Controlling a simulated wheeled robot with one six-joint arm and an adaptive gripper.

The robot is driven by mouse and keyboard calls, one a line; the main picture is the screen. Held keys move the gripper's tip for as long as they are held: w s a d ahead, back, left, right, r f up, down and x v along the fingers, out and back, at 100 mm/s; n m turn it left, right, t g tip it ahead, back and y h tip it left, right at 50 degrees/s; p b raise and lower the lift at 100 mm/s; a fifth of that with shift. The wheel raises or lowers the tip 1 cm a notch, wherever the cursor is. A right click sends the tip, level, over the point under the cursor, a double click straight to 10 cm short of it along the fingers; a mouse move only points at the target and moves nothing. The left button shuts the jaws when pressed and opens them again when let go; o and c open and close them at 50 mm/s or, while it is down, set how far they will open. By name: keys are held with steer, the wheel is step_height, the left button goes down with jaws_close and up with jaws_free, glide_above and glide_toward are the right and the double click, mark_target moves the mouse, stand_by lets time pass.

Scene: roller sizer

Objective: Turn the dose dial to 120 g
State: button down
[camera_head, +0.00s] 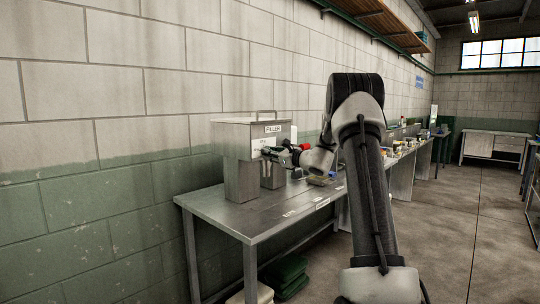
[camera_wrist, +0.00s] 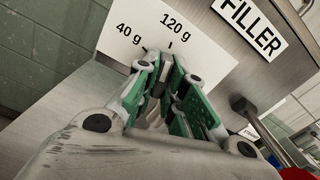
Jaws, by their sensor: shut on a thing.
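In the head view my gripper (camera_head: 268,153) is against the filler's front.
The steel bench (camera_head: 222,208) runs along the block wall. A red part (camera_head: 304,147) shows beside my wrist. Several small items stand farther along the benches. Green crates (camera_head: 289,272) and a pale bin (camera_head: 262,293) are under the bench.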

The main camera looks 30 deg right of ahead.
steer(key=shift+f+m, duration=0.1)
steer(key=shift+m, duration=0.4)
steer(key=c, duration=1.5)
jaws_free()
steer(key=shift+s, duration=0.1)
steer(key=v, duration=1.2)
